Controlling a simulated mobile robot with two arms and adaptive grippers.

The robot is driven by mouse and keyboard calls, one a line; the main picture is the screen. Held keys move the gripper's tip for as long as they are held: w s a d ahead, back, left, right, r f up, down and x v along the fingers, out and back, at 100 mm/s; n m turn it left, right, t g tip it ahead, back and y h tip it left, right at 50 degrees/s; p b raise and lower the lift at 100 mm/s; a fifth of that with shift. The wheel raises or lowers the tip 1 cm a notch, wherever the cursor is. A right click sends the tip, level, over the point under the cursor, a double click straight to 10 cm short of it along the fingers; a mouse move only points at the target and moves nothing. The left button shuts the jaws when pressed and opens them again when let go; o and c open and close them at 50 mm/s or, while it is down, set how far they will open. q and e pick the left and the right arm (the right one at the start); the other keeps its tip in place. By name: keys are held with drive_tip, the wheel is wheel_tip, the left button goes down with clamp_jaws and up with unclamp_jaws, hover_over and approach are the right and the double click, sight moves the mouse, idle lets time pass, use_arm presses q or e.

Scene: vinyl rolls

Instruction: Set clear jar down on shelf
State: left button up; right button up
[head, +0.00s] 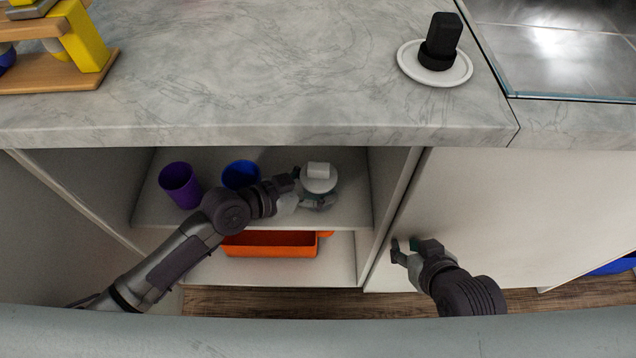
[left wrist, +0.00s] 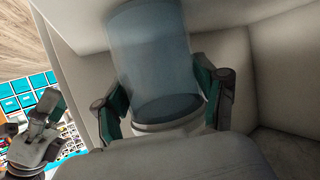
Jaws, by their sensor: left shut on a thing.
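The clear jar (head: 319,184) is inside the open cabinet, over the right part of the upper shelf (head: 346,212). My left gripper (head: 308,187) is shut on it. In the left wrist view the see-through bluish jar (left wrist: 152,65) sits between the two fingers of the left gripper (left wrist: 168,100), close to the pale cabinet walls. I cannot tell whether the jar's base touches the shelf. My right gripper (head: 404,247) is empty in front of the cabinet's right side, with its fingers apart.
A purple cup (head: 180,186) and a blue cup (head: 240,175) stand on the shelf to the left. An orange bin (head: 268,244) is below. The marble countertop (head: 250,70) overhangs the cabinet and holds a white plate (head: 408,62) with a black object (head: 442,38).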

use_arm(q)
drive_tip(key=shift+f, duration=0.15)
idle(0.8)
drive_tip(key=o, duration=1.9)
